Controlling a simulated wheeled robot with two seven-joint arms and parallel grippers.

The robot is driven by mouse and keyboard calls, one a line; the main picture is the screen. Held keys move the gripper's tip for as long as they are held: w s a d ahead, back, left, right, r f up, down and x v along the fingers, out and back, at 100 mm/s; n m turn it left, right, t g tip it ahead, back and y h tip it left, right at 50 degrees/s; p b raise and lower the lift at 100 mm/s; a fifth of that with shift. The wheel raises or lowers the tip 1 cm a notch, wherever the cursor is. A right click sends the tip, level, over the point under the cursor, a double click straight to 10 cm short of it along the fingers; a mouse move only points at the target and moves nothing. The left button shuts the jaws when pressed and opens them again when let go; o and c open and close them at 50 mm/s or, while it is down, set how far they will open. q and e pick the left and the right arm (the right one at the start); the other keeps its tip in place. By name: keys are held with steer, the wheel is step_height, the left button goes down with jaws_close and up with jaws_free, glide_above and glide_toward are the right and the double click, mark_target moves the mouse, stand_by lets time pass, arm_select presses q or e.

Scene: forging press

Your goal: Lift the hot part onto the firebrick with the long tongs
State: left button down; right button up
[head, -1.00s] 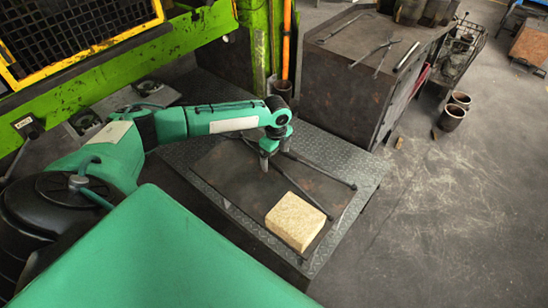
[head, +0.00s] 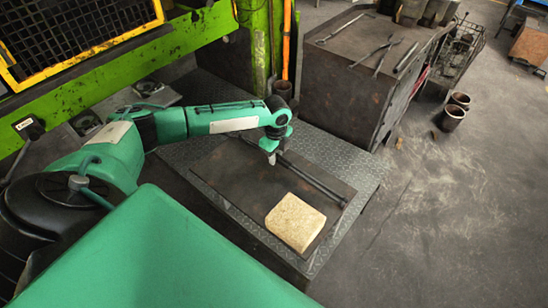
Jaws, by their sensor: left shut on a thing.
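The long tongs (head: 315,181) are dark thin rods lying over the dark plate, their two handles close together and running down to the right. My left gripper (head: 271,160) points down from the green arm and is shut on the tongs near their middle. The far end of the tongs is largely hidden behind my gripper and arm. The pale yellow firebrick (head: 295,222) lies on the plate in front of the tongs, with nothing on top. I cannot make out the hot part. My right gripper is not in view.
The dark plate (head: 225,172) lies on a raised checkered metal platform (head: 352,158). A green press frame (head: 120,60) stands at upper left. A dark steel block (head: 345,75) with several hand tools is behind. Open floor lies to the right.

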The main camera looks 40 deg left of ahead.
arm_select(q)
step_height(320, 180, up, 10)
steer(key=p, duration=0.9)
steer(key=shift+f, duration=0.15)
